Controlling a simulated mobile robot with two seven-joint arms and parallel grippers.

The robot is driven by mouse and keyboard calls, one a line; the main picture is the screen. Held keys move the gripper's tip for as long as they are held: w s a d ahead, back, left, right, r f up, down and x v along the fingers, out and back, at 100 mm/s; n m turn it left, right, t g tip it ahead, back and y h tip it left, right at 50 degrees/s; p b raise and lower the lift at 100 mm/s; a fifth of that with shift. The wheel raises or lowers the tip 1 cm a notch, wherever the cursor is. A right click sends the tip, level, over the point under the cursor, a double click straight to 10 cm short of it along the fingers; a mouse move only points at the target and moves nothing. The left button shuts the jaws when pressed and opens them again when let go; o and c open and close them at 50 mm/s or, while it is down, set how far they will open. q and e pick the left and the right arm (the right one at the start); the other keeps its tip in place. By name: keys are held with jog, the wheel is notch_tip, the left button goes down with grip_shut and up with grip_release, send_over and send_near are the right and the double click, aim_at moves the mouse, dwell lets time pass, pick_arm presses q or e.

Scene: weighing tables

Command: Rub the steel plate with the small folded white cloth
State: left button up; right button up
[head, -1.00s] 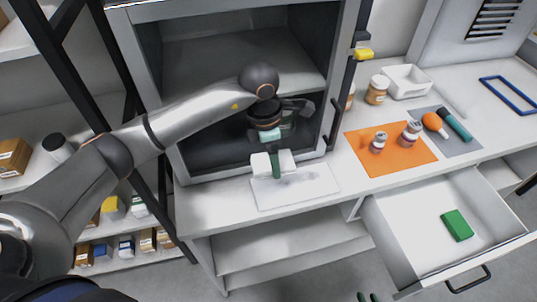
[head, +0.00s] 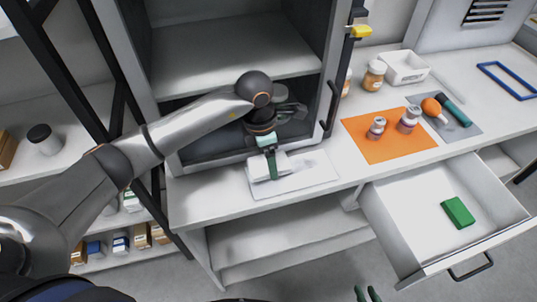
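The steel plate (head: 312,176) is a pale, shiny rectangle lying flat on the white worktop in front of the open cabinet. The small folded white cloth (head: 258,170) is over the plate's left part; it looks to be touching it, though the contact is partly hidden. My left gripper (head: 272,164), with green fingers, comes down from above and is shut on the cloth, which shows on both sides of the fingers. My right gripper (head: 368,294) shows only as two green fingertips at the bottom edge, held apart with nothing between them, in front of the worktop.
Right of the plate, an orange mat (head: 388,148) holds two small jars. A grey mat (head: 466,132) carries an orange-headed item and a teal tool. An open drawer (head: 400,210) with a green block (head: 457,212) juts out at right. A black door handle (head: 331,110) stands behind the plate.

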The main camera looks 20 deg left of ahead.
pick_arm(q)
jog(key=shift+f+b, duration=0.85)
jog(key=shift+f, duration=0.2)
dwell(0.6)
jog(key=shift+d, duration=0.1)
